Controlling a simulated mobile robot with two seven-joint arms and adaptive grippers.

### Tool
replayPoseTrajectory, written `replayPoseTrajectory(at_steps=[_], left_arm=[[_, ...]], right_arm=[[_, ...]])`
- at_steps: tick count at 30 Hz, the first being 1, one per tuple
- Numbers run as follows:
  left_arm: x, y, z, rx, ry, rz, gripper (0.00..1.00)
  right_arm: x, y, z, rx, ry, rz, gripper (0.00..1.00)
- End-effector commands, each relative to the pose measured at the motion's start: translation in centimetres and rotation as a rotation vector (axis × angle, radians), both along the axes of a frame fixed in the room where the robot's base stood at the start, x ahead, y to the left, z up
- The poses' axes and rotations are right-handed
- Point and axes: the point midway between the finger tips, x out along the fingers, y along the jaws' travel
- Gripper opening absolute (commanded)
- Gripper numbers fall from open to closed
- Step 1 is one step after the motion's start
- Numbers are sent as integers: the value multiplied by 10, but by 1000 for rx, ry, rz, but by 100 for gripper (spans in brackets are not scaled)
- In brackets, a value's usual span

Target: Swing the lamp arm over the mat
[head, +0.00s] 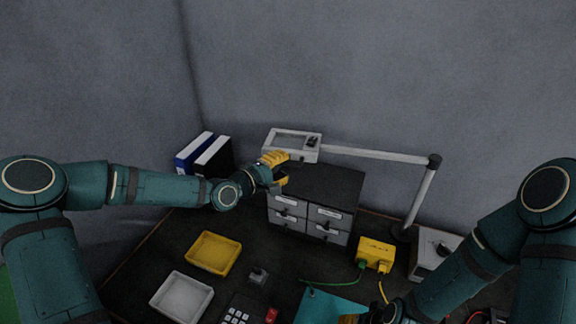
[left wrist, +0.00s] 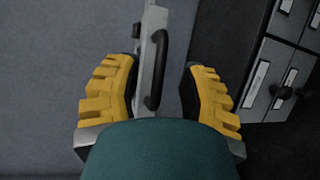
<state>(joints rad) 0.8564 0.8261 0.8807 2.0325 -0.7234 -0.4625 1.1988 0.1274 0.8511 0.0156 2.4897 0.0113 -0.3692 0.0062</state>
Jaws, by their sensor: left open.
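The lamp has a pale flat rectangular head (head: 291,133) at the back, above the drawer cabinet. Its light arm (head: 375,154) runs right to a post (head: 420,200). The teal mat (head: 330,309) lies at the front edge, partly cut off. My left gripper (head: 278,169) is open at the front of the lamp head. In the left wrist view, the black handle (left wrist: 160,62) on the lamp head's grey edge (left wrist: 148,50) stands between my spread yellow fingers (left wrist: 158,75). Contact with the fingers is not visible. My right gripper (head: 350,319) is mostly cut off near the mat.
A dark cabinet with grey drawers (head: 308,219) stands below the lamp head. A yellow box (head: 375,254) with cables, a yellow tray (head: 213,252), a white tray (head: 182,297) and a keypad (head: 238,315) are on the bench. Binders (head: 204,153) stand back left.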

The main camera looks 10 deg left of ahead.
Motion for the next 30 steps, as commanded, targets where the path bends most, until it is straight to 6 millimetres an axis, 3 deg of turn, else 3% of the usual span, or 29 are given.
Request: replayPoseTrajectory(at_steps=[6,17,18,21,30], left_arm=[[18,-12,-4,0,0,0,41],[21,-14,-4,0,0,0,41],[21,-14,-4,0,0,0,37],[21,-14,-4,0,0,0,2],[21,-14,-4,1,-1,0,0]], right_arm=[[-1,0,-1,0,1,1,54],[-1,0,-1,0,1,0,54],[-1,0,-1,0,1,0,54],[-1,0,-1,0,1,1,54],[0,0,-1,0,1,0,54]])
